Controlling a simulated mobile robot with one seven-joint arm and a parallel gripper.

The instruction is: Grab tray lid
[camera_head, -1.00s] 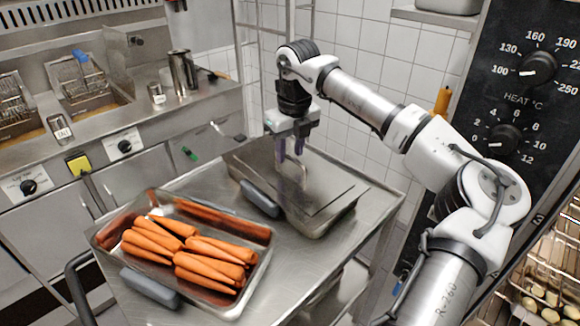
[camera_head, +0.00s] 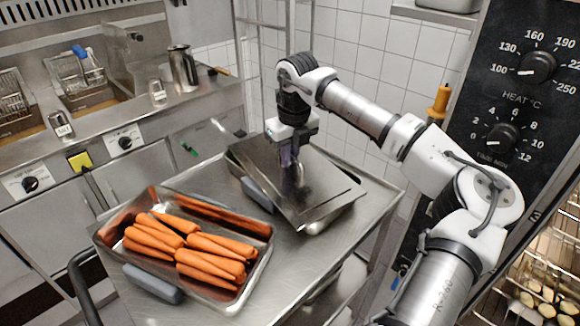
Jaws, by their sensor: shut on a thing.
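The tray lid (camera_head: 325,187) is a flat steel sheet, tilted and shifted on top of the rear steel tray (camera_head: 314,228). It covers most of that tray, so the tray's inside is hidden. My gripper (camera_head: 292,172) points down over the lid's middle, and its fingers are shut on the lid, at what seems to be its handle. The fingertips are dark and partly blurred against the steel. The rear tray has a grey handle (camera_head: 257,196) on its left side, partly under the lid's edge.
An open tray (camera_head: 262,262) of carrots (camera_head: 190,250) stands at the front left of the steel cart (camera_head: 345,255). A tiled wall is behind, a control panel (camera_head: 520,90) at right. A counter with fryer baskets (camera_head: 82,85) and a jug (camera_head: 183,68) is at left.

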